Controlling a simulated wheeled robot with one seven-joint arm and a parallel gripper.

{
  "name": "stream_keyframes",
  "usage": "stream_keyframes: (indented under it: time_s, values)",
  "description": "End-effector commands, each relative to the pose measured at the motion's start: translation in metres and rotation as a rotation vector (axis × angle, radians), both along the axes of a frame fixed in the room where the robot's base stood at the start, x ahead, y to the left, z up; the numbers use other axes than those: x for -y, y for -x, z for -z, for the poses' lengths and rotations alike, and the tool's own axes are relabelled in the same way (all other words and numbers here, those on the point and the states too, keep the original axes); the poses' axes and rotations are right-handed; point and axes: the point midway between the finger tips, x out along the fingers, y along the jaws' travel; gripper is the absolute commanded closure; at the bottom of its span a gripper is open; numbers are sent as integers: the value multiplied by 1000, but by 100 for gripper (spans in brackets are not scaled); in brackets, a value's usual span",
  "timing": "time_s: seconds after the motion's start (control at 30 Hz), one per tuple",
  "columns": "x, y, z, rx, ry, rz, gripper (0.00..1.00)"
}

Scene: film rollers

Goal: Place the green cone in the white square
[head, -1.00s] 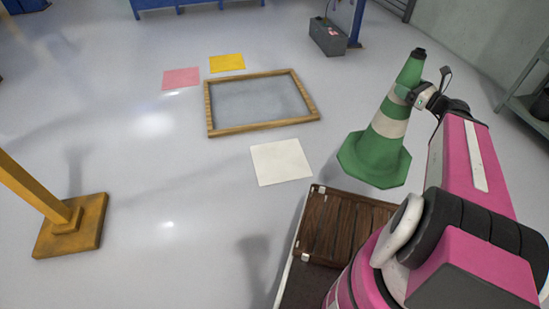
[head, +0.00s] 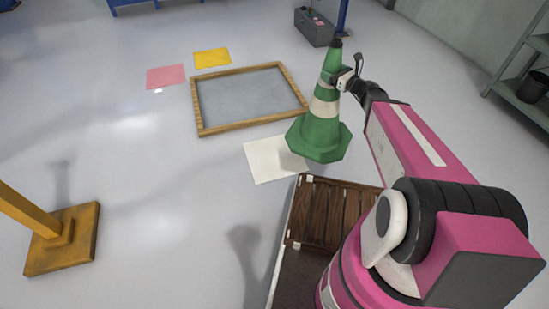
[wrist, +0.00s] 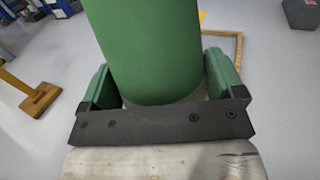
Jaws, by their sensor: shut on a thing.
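The green cone (head: 322,131) with pale bands is held upright in my gripper (head: 340,78), which is shut on its upper part. In the wrist view the cone's green side (wrist: 148,45) fills the space between the two fingers (wrist: 158,88). The white square (head: 266,160) lies flat on the floor. In the head view the cone's base overlaps the square's right edge and hides part of it. The cone appears raised above the floor, though its exact height is hard to tell.
A wooden frame with a grey inside (head: 200,108) lies behind the white square. Pink (head: 165,76) and yellow (head: 212,58) squares lie farther back. A yellow post on a base (head: 65,245) stands at left. A dark grey box (head: 314,27) and a shelf (head: 525,85) are at the back and right.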

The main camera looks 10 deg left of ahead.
Motion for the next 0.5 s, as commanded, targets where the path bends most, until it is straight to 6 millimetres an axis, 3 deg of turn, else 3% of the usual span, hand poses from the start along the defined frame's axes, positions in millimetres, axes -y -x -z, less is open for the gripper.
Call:
stream_keyframes:
  time_s: [0.03,0.5]
  values:
    - [-15,-3,7,-1,-3,-4,86]
    - [-134,-7,75,-2,-4,7,86]
